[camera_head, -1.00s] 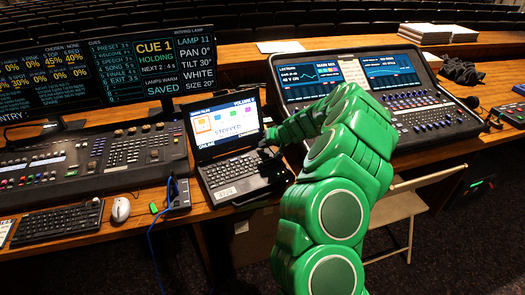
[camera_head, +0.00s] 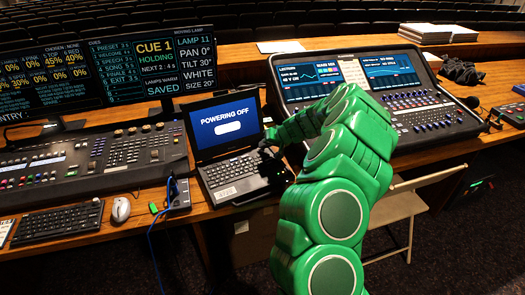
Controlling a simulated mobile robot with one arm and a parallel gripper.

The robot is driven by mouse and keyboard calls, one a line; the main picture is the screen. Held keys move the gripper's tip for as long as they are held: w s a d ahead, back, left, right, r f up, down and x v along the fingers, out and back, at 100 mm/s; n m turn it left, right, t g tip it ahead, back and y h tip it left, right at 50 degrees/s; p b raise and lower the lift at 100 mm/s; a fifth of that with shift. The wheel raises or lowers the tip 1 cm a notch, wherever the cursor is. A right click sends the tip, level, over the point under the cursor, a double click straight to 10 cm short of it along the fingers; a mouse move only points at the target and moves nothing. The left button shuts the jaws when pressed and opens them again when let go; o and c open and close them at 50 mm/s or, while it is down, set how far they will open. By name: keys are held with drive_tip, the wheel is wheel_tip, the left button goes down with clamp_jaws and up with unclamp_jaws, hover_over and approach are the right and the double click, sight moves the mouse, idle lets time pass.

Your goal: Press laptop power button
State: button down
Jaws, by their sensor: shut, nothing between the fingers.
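The black laptop (camera_head: 229,177) stands open on the wooden desk, left of my green arm. Its screen (camera_head: 224,122) is dark blue and reads "POWERING OFF" above a white bar. My gripper (camera_head: 268,154) is dark and shut with nothing in it. It is at the right end of the laptop, near the upper right corner of the keyboard by the hinge. The power button is not visible; the gripper may cover it, and I cannot tell whether the fingertips touch the laptop.
A lighting console (camera_head: 95,163) and monitors (camera_head: 110,72) stand to the left. A sound mixing console (camera_head: 375,96) is close on the right. A white mouse (camera_head: 121,210), a keyboard (camera_head: 58,222) and a small dark box (camera_head: 179,194) with a blue cable lie left of the laptop.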

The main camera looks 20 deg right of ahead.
drive_tip(key=shift+r, duration=0.6)
drive_tip(key=shift+r, duration=2.45)
